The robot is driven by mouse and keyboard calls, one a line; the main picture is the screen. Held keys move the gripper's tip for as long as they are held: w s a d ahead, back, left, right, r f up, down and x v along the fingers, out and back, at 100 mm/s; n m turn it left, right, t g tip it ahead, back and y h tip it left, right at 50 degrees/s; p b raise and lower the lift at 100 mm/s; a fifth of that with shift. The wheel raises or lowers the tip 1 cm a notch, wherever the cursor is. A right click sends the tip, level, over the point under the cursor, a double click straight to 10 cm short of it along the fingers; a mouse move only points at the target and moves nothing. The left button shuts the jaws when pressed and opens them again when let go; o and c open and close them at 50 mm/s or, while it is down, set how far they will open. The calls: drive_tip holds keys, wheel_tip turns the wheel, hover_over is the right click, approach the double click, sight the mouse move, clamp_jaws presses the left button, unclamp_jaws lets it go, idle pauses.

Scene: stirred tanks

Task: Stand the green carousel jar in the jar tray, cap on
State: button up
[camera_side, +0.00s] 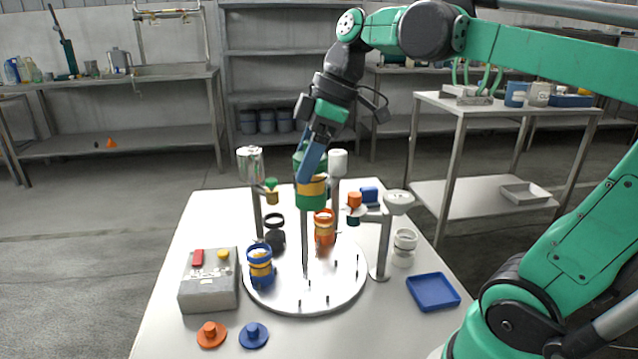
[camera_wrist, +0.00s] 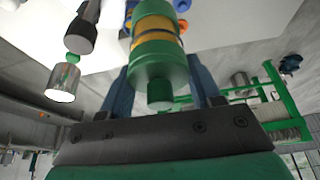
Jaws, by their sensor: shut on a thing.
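My gripper (camera_side: 309,168) points down over the carousel, its blue fingers shut on the green jar (camera_side: 311,198). The jar has green ends and a yellow-orange middle band, and is held in the air, roughly upright. In the wrist view the jar (camera_wrist: 155,45) sits between the fingers (camera_wrist: 161,75), with a green knobbed cap (camera_wrist: 160,85) on the end nearest the camera. The round pale carousel (camera_side: 330,292) below has several short pegs. The jar tray appears to be the empty blue tray (camera_side: 433,291) at the right front of the table.
A blue jar (camera_side: 261,266) and an orange jar (camera_side: 324,232) stand on the carousel. Stands (camera_side: 384,245) surround it. A control box (camera_side: 209,282) is at left; orange (camera_side: 211,334) and blue (camera_side: 253,335) caps lie in front. A white jar (camera_side: 404,247) stands behind the tray.

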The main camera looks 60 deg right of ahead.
drive_tip(key=shift+r, duration=0.4)
drive_tip(key=shift+s+d+r+m, duration=0.15)
drive_tip(key=shift+s+d+m, duration=0.1)
drive_tip(key=shift+d+m, duration=0.15)
drive_tip(key=s+d+m+h, duration=0.5)
drive_tip(key=s+d+m, duration=0.25)
drive_tip(key=m, duration=0.55)
drive_tip(key=m+g+h, duration=0.3)
drive_tip(key=m+g, duration=0.1)
drive_tip(key=m, duration=1)
hover_over(434, 291)
wheel_tip(434, 291, down, 20)
drive_tip(key=shift+f, duration=0.25)
drive_tip(key=shift+f, duration=0.15)
drive_tip(key=o, duration=1.3)
